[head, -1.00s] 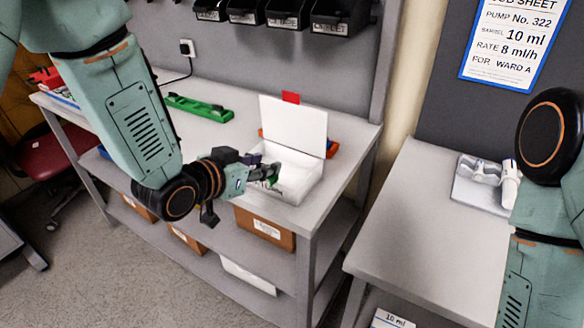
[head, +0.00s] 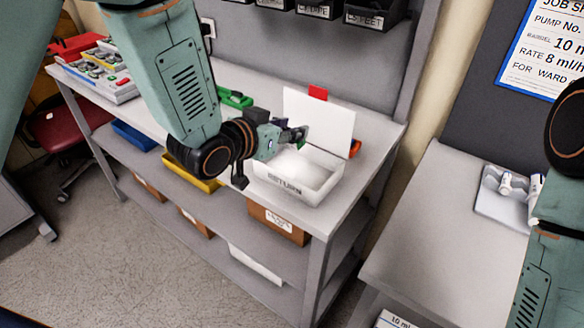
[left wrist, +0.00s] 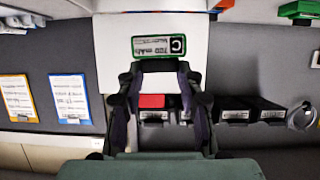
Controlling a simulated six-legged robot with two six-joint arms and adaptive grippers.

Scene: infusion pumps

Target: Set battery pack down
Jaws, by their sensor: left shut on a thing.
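My left gripper (head: 296,136) is shut on the battery pack. The pack shows in the left wrist view as a green-framed block (left wrist: 159,45) with a white label reading "700 mAh" and a "C", held across the fingertips (left wrist: 155,68). In the head view the pack is mostly hidden by the fingers. The gripper is above the rear left of a white open box (head: 300,196) marked RETURN, apart from its floor. The box's white lid (head: 325,118) stands upright behind. My right arm shows at the right edge, but its gripper is out of view.
The box stands near the right end of a grey bench (head: 362,178). A green thing (head: 234,98) lies behind my left arm, and a tray of packs (head: 103,70) is at far left. A second table (head: 430,240) with a white holder (head: 502,205) is at right.

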